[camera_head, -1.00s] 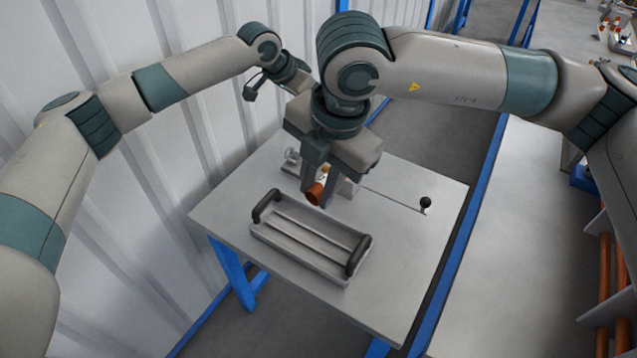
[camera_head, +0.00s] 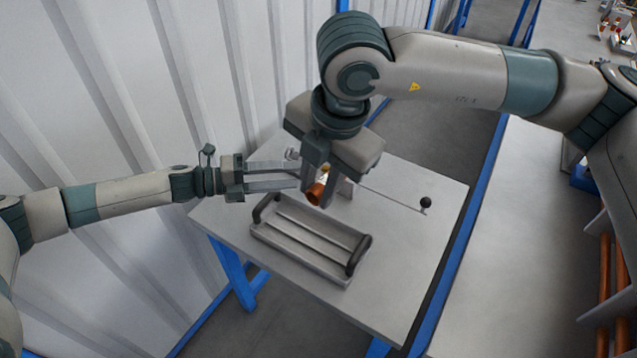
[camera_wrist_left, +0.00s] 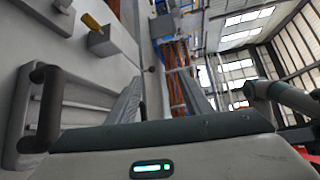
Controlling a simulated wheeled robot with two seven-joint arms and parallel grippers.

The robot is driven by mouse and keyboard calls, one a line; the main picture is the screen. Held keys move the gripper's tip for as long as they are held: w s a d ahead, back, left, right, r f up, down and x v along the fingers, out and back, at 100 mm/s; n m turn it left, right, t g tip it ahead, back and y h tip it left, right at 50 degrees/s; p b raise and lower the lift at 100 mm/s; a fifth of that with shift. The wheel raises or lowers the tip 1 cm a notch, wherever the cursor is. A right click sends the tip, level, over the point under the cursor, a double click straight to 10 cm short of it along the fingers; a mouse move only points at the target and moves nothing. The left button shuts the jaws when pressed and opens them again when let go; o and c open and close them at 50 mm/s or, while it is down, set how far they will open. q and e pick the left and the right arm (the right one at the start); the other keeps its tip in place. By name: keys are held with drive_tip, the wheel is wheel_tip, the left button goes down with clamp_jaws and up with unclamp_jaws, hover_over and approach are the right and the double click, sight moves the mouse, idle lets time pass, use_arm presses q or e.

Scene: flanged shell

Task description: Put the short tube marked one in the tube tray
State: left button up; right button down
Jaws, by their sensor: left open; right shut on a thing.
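A short copper-orange tube (camera_head: 316,193) is held between the fingers of my right gripper (camera_head: 320,192), which points down over the table behind the tray. No mark can be read on the tube. The grey tube tray (camera_head: 278,236) lies on the table, with a black handle at each end and long channels; no tube shows in it. One of its handles is at the left of the left wrist view (camera_wrist_left: 40,108). My left gripper (camera_head: 297,178) is open and empty, reaching in level from the left, its fingertips close beside my right gripper's fingers.
The pale table (camera_head: 395,245) has free room right of the tray. A thin rod ends in a black ball (camera_head: 425,202). A grey block with a yellow peg (camera_wrist_left: 92,22) shows in the left wrist view. A ribbed wall (camera_head: 130,120) borders the left side.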

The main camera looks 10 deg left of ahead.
use_arm(q)
drive_tip(key=s+a+f+n+g+y, duration=0.15)
drive_tip(key=s+a+f, duration=0.25)
drive_tip(key=s+f, duration=0.5)
drive_tip(key=s+a+f+n+g+y, duration=0.1)
drive_tip(key=s+a+f+n, duration=0.15)
drive_tip(key=s+f, duration=0.7)
drive_tip(key=s+a+f+n+g+y, duration=0.15)
drive_tip(key=s+a+f, duration=0.25)
drive_tip(key=s+f, duration=0.5)
drive_tip(key=w+d+f+n+t+y, duration=0.2)
drive_tip(key=w+f+n+t+y, duration=0.3)
drive_tip(key=w+f+n, duration=0.65)
drive_tip(key=s+a+f+n+y, duration=0.35)
drive_tip(key=s+f, duration=0.25)
drive_tip(key=f, duration=0.5)
drive_tip(key=s+d+f+n+g+y, duration=0.1)
drive_tip(key=s+f+n+g, duration=0.1)
drive_tip(key=s, duration=0.9)
drive_tip(key=s+d+f+n+g+y, duration=0.1)
drive_tip(key=s+f+n, duration=0.4)
drive_tip(key=s, duration=0.6)
drive_tip(key=s+d+f+n+g+y, duration=0.1)
drive_tip(key=s+f, duration=0.5)
drive_tip(key=s, duration=0.6)
drive_tip(key=shift+d+f+n+g, duration=0.25)
drive_tip(key=shift+d+n+g, duration=0.4)
drive_tip(key=shift+n+g, duration=0.5)
use_arm(e)
drive_tip(key=shift+d, duration=0.1)
